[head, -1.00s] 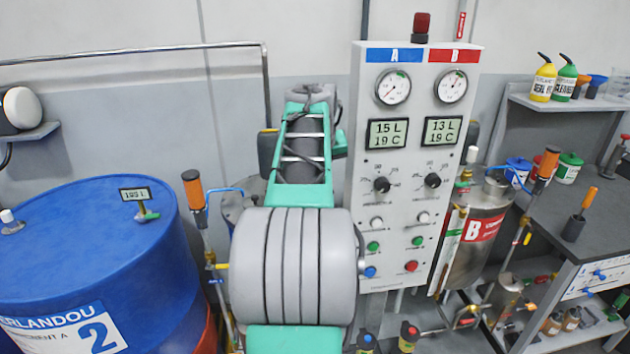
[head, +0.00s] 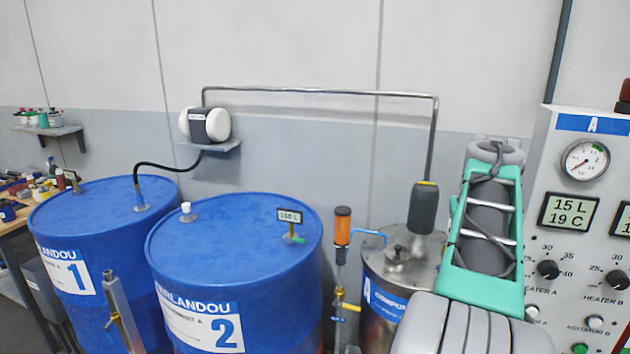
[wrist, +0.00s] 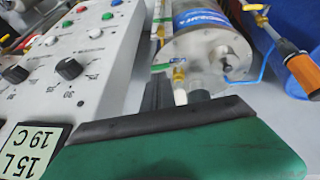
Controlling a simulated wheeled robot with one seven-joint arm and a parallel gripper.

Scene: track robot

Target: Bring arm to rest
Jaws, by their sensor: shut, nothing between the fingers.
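My arm, teal with grey joint covers, rises at the right of the head view in front of tank A (head: 382,292) and the console (head: 560,215). Its upper end is a grey joint near the console's left edge; my gripper is hidden in that view. In the wrist view, my own dark green housing with a dark edge fills the bottom.
Blue drum 2 (head: 225,250) and blue drum 1 (head: 100,215) stand left of the tank. A metal pipe (head: 320,92) runs above. A wall shelf holds a white-and-grey pump (head: 208,125).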

